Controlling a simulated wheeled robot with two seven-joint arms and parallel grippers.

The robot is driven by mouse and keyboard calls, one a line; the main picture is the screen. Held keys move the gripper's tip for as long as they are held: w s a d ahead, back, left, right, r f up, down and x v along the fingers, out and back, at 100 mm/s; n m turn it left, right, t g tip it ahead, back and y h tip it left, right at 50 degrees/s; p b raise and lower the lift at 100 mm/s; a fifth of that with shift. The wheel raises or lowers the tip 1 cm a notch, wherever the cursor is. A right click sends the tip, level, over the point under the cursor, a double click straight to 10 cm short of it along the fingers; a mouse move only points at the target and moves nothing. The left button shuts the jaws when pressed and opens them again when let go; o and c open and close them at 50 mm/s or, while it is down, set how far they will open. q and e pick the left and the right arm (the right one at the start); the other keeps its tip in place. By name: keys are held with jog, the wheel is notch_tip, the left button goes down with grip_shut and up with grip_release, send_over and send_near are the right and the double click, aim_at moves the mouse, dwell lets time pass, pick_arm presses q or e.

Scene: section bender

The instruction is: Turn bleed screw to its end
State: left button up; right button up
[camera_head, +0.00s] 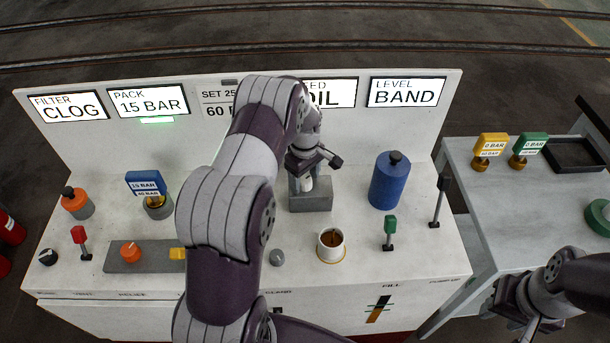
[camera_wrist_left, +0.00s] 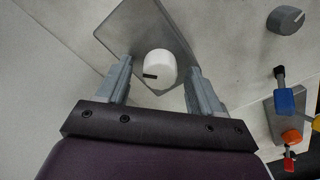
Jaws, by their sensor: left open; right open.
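A white round knob with a dark mark, which I take for the bleed screw (camera_wrist_left: 159,66), sits on a grey block (camera_wrist_left: 137,24). My left gripper (camera_wrist_left: 159,82) is open, with one finger on each side of the knob in the wrist view and visible gaps to it. In the head view my left gripper (camera_head: 303,180) is above the grey block (camera_head: 311,201), and it mostly hides the knob. My right gripper (camera_head: 515,318) is at the lower right, away from the bench, partly cut by its own arm.
A blue canister (camera_head: 387,182), a cup (camera_head: 331,245) with brown content and a green-handled lever (camera_head: 390,230) stand right of the block. A grey knob (camera_head: 277,257) is in front. A panel with signs rises behind. A side table (camera_head: 505,215) holds yellow and green gauges.

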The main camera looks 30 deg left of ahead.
pick_arm(q)
jog(key=c, duration=1.1)
jog(key=shift+o, duration=0.2)
jog(key=shift+m, duration=0.3)
jog(key=m, duration=0.9)
jog(key=shift+m, duration=0.4)
jog(key=m, duration=0.5)
jog(key=shift+m, duration=2.5)
